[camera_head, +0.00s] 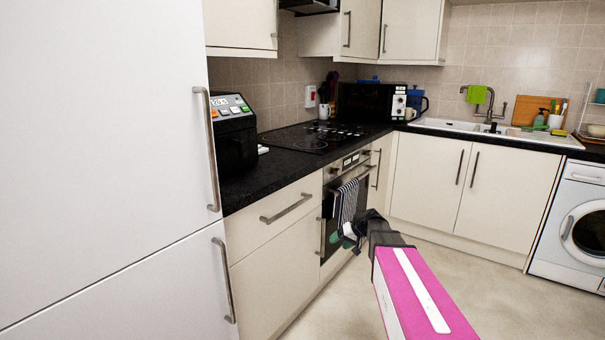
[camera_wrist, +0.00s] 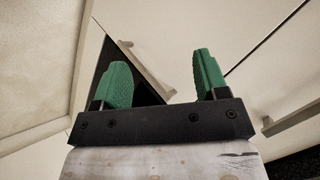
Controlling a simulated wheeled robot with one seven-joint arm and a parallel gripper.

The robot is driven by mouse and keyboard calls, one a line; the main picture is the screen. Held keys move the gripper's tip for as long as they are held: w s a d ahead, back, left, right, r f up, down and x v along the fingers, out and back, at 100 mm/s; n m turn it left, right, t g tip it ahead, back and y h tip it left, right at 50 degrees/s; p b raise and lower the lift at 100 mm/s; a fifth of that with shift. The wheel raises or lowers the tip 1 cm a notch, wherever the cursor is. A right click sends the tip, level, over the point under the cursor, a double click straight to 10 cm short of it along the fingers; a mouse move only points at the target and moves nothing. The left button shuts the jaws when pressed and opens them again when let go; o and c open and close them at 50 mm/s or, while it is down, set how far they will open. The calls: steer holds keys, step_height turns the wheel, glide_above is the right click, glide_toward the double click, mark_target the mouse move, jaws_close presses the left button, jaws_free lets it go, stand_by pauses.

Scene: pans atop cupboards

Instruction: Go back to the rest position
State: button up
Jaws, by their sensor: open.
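My gripper (camera_head: 343,236) shows near the lower middle of the head view, at the end of my pink and black arm. It appears in front of the oven and lower cupboards; its exact distance from them is hard to tell. In the wrist view, the two green fingers of my gripper (camera_wrist: 161,80) stand well apart with nothing between them. Pale cupboard fronts (camera_wrist: 210,30) and a metal bar handle (camera_wrist: 148,70) show beyond the fingers.
A tall white fridge-like unit (camera_head: 100,150) fills the left. The oven (camera_head: 345,205) has a striped towel (camera_head: 347,203) on its handle. The black counter (camera_head: 265,178) carries a dark appliance (camera_head: 233,140). A washing machine (camera_head: 575,225) stands right. The floor (camera_head: 510,300) is clear.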

steer(key=s+d+f+m+g+h, duration=0.1)
steer(key=s+h, duration=0.3)
steer(key=s, duration=0.8)
steer(key=s+d+f+g+h, duration=0.1)
steer(key=s+f+h, duration=0.3)
steer(key=s, duration=0.8)
steer(key=shift+s+d+f+m+g, duration=0.3)
steer(key=shift+s+d+m+g, duration=0.1)
steer(key=shift+g, duration=0.3)
steer(key=shift+w, duration=0.1)
